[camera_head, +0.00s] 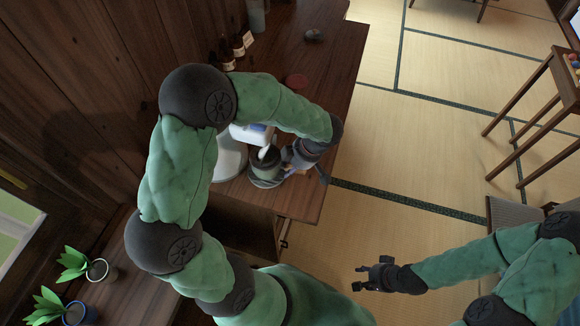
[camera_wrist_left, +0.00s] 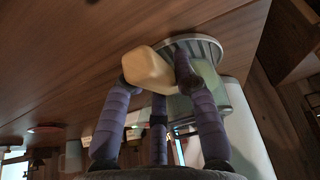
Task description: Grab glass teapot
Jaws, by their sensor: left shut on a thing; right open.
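The glass teapot (camera_head: 264,162), dark greenish and see-through, stands on the wooden counter at a round grey ribbed plate (camera_head: 266,180). In the left wrist view its greenish glass body (camera_wrist_left: 212,98) is partly hidden behind a finger, near the plate (camera_wrist_left: 207,46). My left gripper (camera_head: 293,162) is at the teapot's right side in the head view. In the wrist view its fingers (camera_wrist_left: 156,72) are closed around a pale tan block, which looks like the teapot's handle (camera_wrist_left: 153,71). My right gripper (camera_head: 372,273) is open and empty above the tatami.
Dark bottles (camera_head: 226,58), a red disc (camera_head: 296,81) and a grey lump (camera_head: 314,35) are farther back. Potted plants (camera_head: 98,270) stand lower left.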

